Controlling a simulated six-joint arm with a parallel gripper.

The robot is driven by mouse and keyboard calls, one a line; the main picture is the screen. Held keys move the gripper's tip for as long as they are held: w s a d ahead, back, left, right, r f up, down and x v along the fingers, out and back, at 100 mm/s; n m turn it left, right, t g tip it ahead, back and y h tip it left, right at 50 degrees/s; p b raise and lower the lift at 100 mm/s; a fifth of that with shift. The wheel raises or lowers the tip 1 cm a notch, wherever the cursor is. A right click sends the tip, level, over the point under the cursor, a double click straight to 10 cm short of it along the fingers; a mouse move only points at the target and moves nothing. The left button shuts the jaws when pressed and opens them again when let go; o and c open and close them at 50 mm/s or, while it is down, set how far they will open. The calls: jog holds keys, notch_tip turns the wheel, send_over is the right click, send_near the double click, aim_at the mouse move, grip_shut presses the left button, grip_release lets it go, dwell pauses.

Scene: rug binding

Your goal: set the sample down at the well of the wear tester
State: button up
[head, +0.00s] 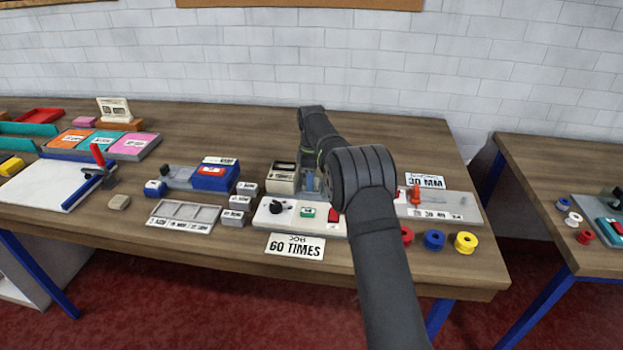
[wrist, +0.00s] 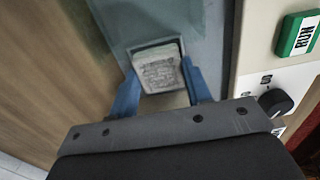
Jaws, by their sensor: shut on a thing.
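The sample (wrist: 160,74) is a small pale square block with a woven-looking top, seen in the wrist view. My gripper (wrist: 159,66) is shut on it, one blue finger on each side. The sample is at the square well (wrist: 150,43) in the grey plate of the wear tester; I cannot tell whether it touches the bottom. In the head view the wear tester (head: 268,217) is a white-fronted machine with a black knob, a green button and a red switch. My gripper (head: 312,184) is over its back part there, and my arm hides the sample and well.
A card reading 60 TIMES (head: 295,247) lies before the tester. Small grey blocks (head: 238,203) and a grey compartment tray (head: 184,214) are to its left. Red, blue and yellow spools (head: 434,240) and a 30 MM card (head: 426,182) are right of my arm.

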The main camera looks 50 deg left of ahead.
jog(key=shift+f, duration=0.2)
jog(key=o, duration=1)
jog(key=shift+c, duration=0.2)
jog(key=shift+r, duration=0.1)
notch_tip(320, 180, up, 12)
jog(key=shift+r, duration=0.1)
